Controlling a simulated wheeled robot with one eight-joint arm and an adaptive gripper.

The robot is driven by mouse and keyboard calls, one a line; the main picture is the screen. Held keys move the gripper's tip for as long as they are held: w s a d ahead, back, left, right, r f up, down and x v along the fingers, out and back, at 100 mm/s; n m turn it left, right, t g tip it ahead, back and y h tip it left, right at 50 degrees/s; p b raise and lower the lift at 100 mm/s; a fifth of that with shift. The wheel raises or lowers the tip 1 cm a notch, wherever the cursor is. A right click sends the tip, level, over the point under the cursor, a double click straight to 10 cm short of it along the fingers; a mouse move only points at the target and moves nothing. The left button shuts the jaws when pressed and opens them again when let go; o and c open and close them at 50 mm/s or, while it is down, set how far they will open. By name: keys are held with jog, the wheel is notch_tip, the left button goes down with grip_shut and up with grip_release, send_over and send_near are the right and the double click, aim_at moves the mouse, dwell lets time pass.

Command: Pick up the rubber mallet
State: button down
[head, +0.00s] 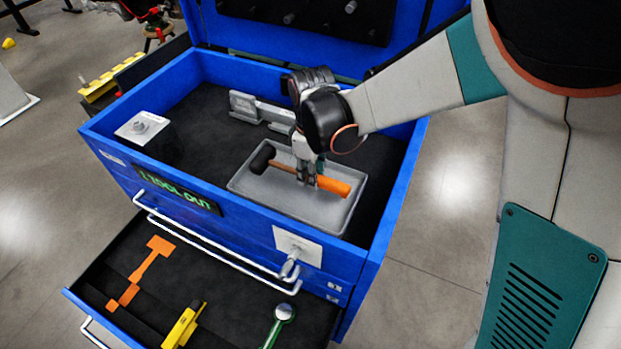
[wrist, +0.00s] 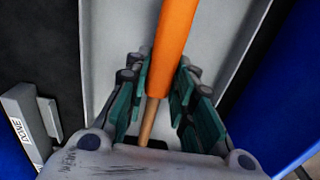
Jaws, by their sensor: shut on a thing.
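The rubber mallet has a black head (head: 262,158) and a wooden handle with an orange grip (head: 334,186). It lies over a grey tray (head: 240,183) inside the blue tool chest. My gripper (head: 308,180) points down at the handle, with its fingers on both sides, near where the wood meets the orange grip. In the wrist view the orange grip (wrist: 174,45) runs between my green-padded fingers (wrist: 155,100), which are shut on the handle. The mallet's head is hidden there. I cannot tell whether the mallet is lifted clear of the tray.
The blue chest walls (head: 410,165) surround the tray. A grey block (head: 145,130) stands at the left inside, and a grey holder (head: 262,108) at the back. The open drawer (head: 130,285) below holds an orange tool, a yellow tool and a green-handled tool.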

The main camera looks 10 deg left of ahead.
notch_tip(320, 180, up, 16)
jog(key=p, duration=0.3)
jog(key=shift+s+p, duration=0.15)
jog(key=shift+p, duration=0.2)
jog(key=shift+f, duration=0.1)
jog(key=c, duration=1.9)
grip_release()
grip_shut()
